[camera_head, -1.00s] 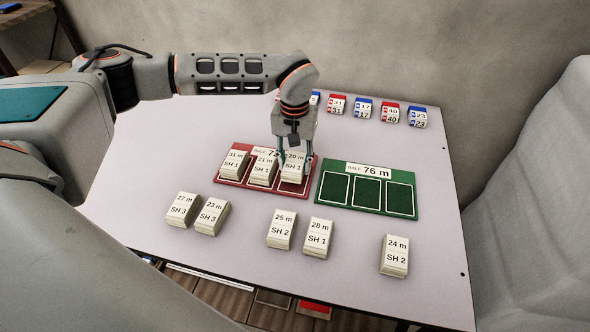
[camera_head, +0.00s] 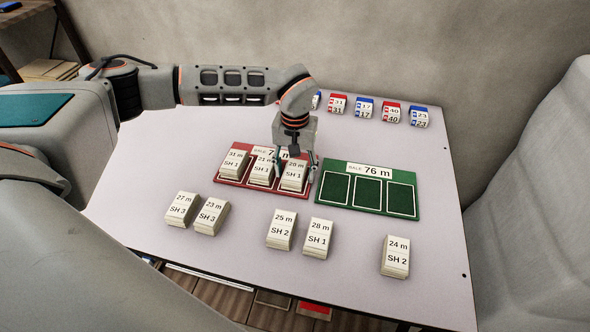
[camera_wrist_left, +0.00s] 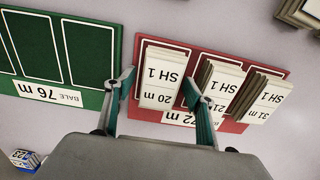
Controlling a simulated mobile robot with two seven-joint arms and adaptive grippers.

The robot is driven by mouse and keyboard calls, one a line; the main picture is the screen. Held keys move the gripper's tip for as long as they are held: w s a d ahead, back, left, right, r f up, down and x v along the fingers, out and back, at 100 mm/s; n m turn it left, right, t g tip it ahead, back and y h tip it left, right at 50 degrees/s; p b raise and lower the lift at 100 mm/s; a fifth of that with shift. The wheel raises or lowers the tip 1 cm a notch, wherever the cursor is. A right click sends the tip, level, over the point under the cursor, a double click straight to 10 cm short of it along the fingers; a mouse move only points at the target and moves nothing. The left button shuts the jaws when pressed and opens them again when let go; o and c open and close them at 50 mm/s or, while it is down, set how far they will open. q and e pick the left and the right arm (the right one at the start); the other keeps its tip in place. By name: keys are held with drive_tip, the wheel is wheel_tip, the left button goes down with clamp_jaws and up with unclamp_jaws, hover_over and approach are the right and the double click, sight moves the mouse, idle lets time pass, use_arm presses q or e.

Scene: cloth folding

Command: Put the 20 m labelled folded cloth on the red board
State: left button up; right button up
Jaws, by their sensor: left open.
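The 20 m labelled folded cloth (camera_head: 292,178), cream with SH 1 on it, lies in the right-hand slot of the red board (camera_head: 232,183). It also shows in the left wrist view (camera_wrist_left: 163,75), upside down. My left gripper (camera_head: 296,170) is open just above it, with one finger on each side of the cloth. In the left wrist view its fingers (camera_wrist_left: 160,88) stand apart around the label end. The 21 m cloth (camera_head: 262,172) and the 31 m cloth (camera_head: 234,163) fill the other two slots. My right gripper is not in view.
An empty green board (camera_head: 347,209) marked 76 m lies just right of the red board. Several other labelled cloths, such as the 25 m one (camera_head: 281,229), lie along the front. Red and blue number blocks (camera_head: 364,108) stand at the back.

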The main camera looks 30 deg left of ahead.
sight(295, 170)
use_arm(q)
wheel_tip(295, 170, up, 12)
drive_tip(key=p, duration=0.1)
drive_tip(key=shift+r+p, duration=0.15)
drive_tip(key=shift+p, duration=0.2)
idle(0.5)
